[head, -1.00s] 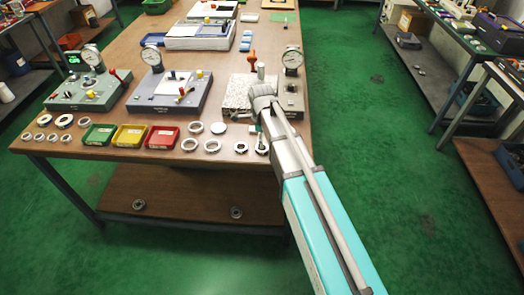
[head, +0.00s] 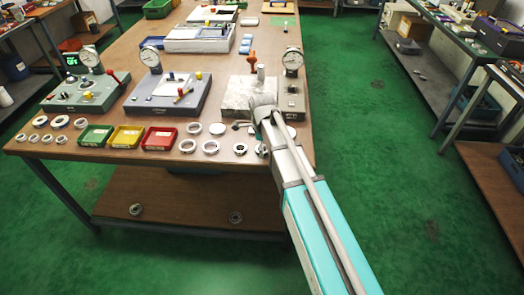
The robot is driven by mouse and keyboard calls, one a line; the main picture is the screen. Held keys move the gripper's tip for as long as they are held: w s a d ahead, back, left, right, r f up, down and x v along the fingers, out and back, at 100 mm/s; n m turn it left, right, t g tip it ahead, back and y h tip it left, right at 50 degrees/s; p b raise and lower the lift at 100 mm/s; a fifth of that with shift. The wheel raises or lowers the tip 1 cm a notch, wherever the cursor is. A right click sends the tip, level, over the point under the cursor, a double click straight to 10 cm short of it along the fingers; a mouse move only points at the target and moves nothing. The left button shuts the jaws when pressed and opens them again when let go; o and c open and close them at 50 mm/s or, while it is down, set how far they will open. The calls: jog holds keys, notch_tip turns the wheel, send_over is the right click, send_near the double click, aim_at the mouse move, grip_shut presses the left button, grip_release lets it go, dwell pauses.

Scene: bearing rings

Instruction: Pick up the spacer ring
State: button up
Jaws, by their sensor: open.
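Several metal rings lie along the table's front edge, and I cannot tell for sure which one is the spacer ring. On the right side of the row are a ring (head: 187,146), a second ring (head: 210,147) and a dark-centred ring (head: 240,149). Another ring (head: 261,150) lies at the far right, partly hidden by my arm. My gripper (head: 244,127) is open, behind these right-hand rings and in front of the granite-topped gauge stand. It is small in the picture and partly covered by my wrist. No ring shows in it.
A gauge stand (head: 291,100) with a dial and a pale block stands just behind my gripper. Two more gauge fixtures (head: 165,97) (head: 85,92) stand left.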

jog(key=shift+c, duration=0.3)
jog(key=c, duration=1.1)
jog(key=shift+r, duration=0.1)
jog(key=shift+r+p, duration=0.95)
jog(key=shift+p, duration=0.15)
jog(key=s+d+r+p, duration=0.1)
jog(key=s+r+p, duration=0.2)
jog(key=s, duration=0.1)
jog(key=s+d+r+p, duration=0.1)
jog(key=s+r+p, duration=0.3)
jog(key=s, duration=0.1)
jog(key=s+d+r+p, duration=0.1)
jog(key=s+r+p, duration=0.2)
jog(key=s+r, duration=0.1)
jog(key=shift+s+d+p, duration=0.25)
jog(key=shift+d+p, duration=0.15)
